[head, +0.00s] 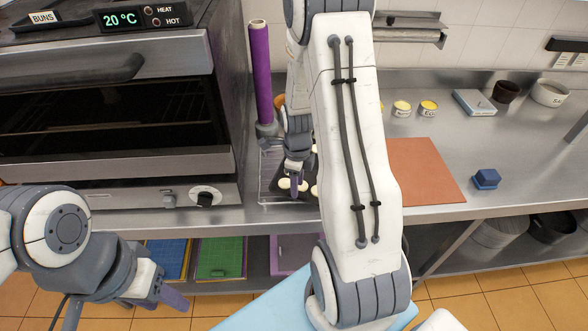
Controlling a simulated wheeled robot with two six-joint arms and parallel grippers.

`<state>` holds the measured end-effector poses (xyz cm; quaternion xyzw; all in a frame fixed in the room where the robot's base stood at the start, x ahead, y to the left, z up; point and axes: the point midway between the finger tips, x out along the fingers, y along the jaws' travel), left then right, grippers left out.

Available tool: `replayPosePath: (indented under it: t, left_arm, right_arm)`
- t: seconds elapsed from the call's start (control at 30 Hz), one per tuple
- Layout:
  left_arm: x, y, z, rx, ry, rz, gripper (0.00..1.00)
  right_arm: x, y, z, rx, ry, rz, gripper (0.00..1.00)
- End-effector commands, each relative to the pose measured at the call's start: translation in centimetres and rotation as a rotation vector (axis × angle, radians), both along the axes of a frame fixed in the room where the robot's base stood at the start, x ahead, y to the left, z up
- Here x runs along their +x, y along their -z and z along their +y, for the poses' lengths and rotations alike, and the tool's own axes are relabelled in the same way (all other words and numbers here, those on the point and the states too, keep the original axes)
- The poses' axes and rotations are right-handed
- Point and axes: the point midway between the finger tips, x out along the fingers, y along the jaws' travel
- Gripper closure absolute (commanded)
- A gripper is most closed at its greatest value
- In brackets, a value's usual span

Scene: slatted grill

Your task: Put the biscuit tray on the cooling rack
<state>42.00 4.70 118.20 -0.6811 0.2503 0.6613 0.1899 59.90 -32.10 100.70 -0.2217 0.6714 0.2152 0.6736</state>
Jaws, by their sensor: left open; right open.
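The cooling rack (268,186) is a wire rack on the steel counter, right of the oven. The dark biscuit tray (309,172) with pale round biscuits shows over the rack and appears to rest on it; contact is not clear. My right arm hides the right part of both. My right gripper (294,186) is open, pointing down at the tray among the biscuits; whether it touches the tray cannot be told. My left gripper (172,297) is open and empty, low in front of the counter at the left.
The oven (110,110) fills the left. A purple roll (260,75) stands behind the rack. A brown mat (425,170), a blue block (486,179), yellow-topped tins (428,108), a scale (474,102) and bowls (550,92) are to the right. Counter between them is free.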

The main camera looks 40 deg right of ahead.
Motion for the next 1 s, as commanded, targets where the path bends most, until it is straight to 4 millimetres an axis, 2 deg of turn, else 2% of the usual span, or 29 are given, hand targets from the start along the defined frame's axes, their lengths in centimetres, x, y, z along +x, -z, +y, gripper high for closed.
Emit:
replayPosePath:
  t: [0.2,0.4,0.57,0.77,0.87,0.97,1.0]
  left_arm:
    - [0.0,1.2,0.0,0.000,0.000,0.000,0.50]
    - [0.0,1.7,0.0,0.000,0.001,0.000,0.50]
    - [0.0,1.8,0.0,0.000,0.001,0.000,0.50]
    - [0.0,1.8,0.0,0.000,0.001,0.000,0.50]
    - [0.0,1.8,0.0,0.000,0.001,0.000,0.50]
    - [0.0,1.8,0.0,0.000,0.001,0.000,0.50]
    - [0.0,1.8,0.0,0.000,0.001,0.000,0.50]
  right_arm:
    - [0.1,-4.5,0.0,-0.003,0.000,-0.008,0.55]
    - [0.1,-8.1,0.0,-0.002,-0.001,-0.005,0.55]
    - [0.0,-9.6,0.1,0.000,-0.001,-0.001,0.55]
    - [0.0,-10.1,0.3,0.001,-0.015,-0.001,0.55]
    - [0.0,-10.5,2.0,0.001,-0.139,-0.003,0.55]
    - [-0.3,-11.5,5.9,0.002,-0.434,-0.010,0.55]
    - [-0.7,-12.0,7.8,0.003,-0.593,-0.015,0.55]
